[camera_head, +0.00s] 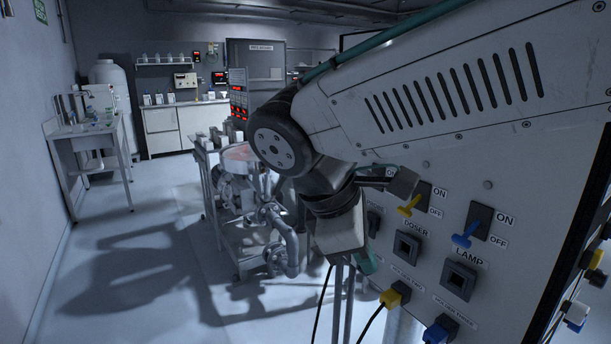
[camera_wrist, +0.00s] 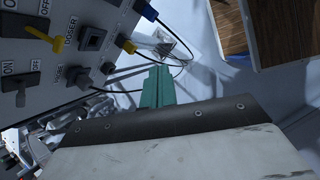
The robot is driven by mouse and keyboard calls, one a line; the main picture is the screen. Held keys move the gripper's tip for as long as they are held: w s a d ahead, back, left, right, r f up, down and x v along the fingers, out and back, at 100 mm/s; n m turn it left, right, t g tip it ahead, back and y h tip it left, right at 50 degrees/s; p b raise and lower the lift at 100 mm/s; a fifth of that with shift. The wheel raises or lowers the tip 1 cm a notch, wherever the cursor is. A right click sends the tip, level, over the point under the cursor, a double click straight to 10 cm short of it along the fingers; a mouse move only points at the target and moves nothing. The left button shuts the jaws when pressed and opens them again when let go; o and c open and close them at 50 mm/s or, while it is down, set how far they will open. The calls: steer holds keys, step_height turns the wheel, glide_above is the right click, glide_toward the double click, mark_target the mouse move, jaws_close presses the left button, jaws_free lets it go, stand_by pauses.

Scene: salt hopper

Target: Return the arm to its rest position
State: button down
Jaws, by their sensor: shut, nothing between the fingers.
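My arm reaches across the head view from the upper right and bends down at a dark elbow joint. My gripper (camera_head: 366,262) points down beside the left edge of the control panel (camera_head: 480,190), partly hidden behind the wrist. In the wrist view the teal fingers of my gripper (camera_wrist: 157,85) are together with nothing between them. They appear apart from the panel, which fills the upper left of that view.
The panel carries a yellow switch (camera_head: 409,206), a blue switch (camera_head: 466,236) and sockets. A yellow plug (camera_head: 396,295) and a blue plug (camera_head: 440,329) trail cables below. A cart with pipes (camera_head: 270,230) stands behind my wrist. The floor at left is clear.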

steer(key=s+d+f+m+y, duration=0.2)
steer(key=s+d+m, duration=0.4)
steer(key=d+m, duration=0.2)
steer(key=s+d+f+m+y, duration=0.3)
steer(key=s+d+m, duration=0.3)
steer(key=d, duration=0.4)
steer(key=shift+d+f+m+g, duration=0.25)
steer(key=shift+f+m+g, duration=0.1)
steer(key=shift+m, duration=0.55)
